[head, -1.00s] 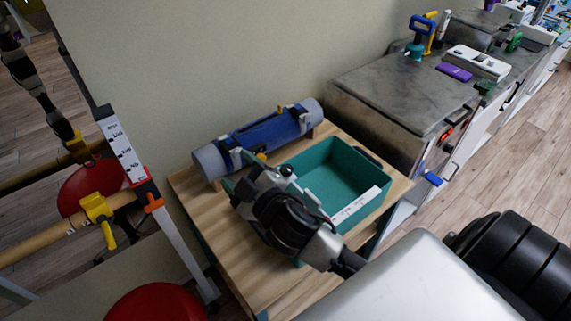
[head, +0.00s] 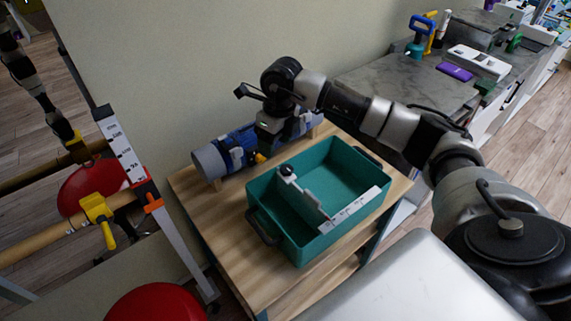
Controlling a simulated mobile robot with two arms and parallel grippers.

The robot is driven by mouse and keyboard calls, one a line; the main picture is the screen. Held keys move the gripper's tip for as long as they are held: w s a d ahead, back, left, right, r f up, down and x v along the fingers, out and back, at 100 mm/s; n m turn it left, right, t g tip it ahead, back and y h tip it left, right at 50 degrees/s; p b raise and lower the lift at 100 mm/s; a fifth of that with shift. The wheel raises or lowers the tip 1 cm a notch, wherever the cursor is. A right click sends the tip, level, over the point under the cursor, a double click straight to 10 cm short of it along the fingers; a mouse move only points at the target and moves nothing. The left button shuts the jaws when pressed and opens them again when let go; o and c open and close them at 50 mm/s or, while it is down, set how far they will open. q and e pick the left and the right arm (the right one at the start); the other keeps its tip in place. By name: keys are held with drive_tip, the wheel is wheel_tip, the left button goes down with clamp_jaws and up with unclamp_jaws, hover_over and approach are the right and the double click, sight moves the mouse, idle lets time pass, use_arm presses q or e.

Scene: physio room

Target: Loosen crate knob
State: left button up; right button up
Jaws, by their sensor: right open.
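The teal crate (head: 290,243) stands on the small wooden table. It has a white divider across its inside and a dark handle at each end. A black knob (head: 287,170) sits at the far end of the divider, by the crate's back wall. My right gripper (head: 264,146) hangs from the arm over the blue roll, behind and slightly left of the knob, apart from it. It is open and empty; its fingertips are hard to make out against the roll. My left gripper is not in view.
A blue roll (head: 210,160) with grey ends lies strapped along the table's back edge by the wall. A grey-topped cabinet (head: 440,92) with clutter stands at right. The wooden table (head: 215,216) is bare left of the crate. A rail post (head: 125,150) is at left.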

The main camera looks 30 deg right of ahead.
sight(285, 167)
drive_tip(key=shift+h, duration=0.7)
drive_tip(key=d+f, duration=0.1)
drive_tip(key=f, duration=0.2)
drive_tip(key=d+f+p, duration=0.1)
drive_tip(key=f, duration=0.2)
drive_tip(key=f+p, duration=0.1)
drive_tip(key=f, duration=0.3)
drive_tip(key=shift+d, duration=0.4)
